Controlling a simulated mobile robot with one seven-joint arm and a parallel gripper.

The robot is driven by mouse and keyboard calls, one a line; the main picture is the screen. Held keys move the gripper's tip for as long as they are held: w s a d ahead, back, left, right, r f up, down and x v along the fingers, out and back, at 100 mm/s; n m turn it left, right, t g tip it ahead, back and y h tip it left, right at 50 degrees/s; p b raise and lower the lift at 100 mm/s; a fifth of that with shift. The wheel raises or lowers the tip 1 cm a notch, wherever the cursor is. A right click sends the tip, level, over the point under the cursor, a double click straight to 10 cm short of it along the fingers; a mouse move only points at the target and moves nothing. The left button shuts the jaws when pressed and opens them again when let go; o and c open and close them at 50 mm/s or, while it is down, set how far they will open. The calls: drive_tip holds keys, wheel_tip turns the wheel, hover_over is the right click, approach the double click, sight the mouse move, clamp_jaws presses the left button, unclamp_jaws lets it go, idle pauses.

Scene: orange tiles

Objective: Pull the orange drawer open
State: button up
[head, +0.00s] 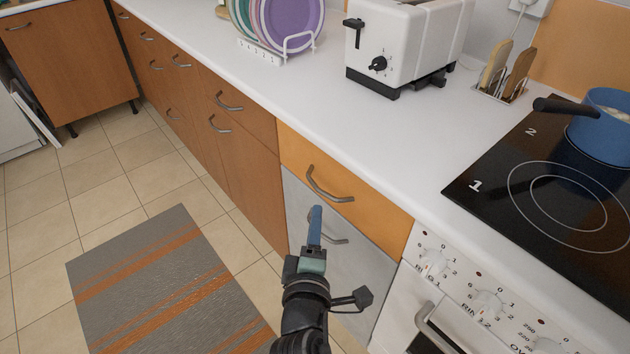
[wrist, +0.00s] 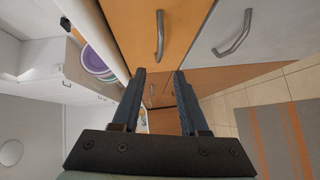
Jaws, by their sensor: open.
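The orange drawer (head: 343,193) is the top drawer under the counter, left of the oven. It looks shut, its front in line with the grey front below. Its curved metal handle (head: 328,184) also shows in the wrist view (wrist: 160,36), ahead of the fingertips. My gripper (head: 315,212) is in front of the drawers, with its blue fingers in front of the grey drawer (head: 301,205) in the head view. In the wrist view the two fingers (wrist: 158,74) stand apart with nothing between them. They look clear of the orange drawer's handle.
The grey drawer's handle (head: 330,238) is close to my gripper. The oven (head: 455,300) with knobs is at the right. A toaster (head: 408,40), plate rack (head: 270,50) and blue pot (head: 598,125) stand above. A striped rug (head: 165,290) lies on open floor left.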

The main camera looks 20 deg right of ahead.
sight(318, 187)
drive_tip(key=b+x, duration=0.1)
drive_tip(key=x, duration=1)
drive_tip(key=shift+c, duration=0.2)
clamp_jaws()
idle(1.0)
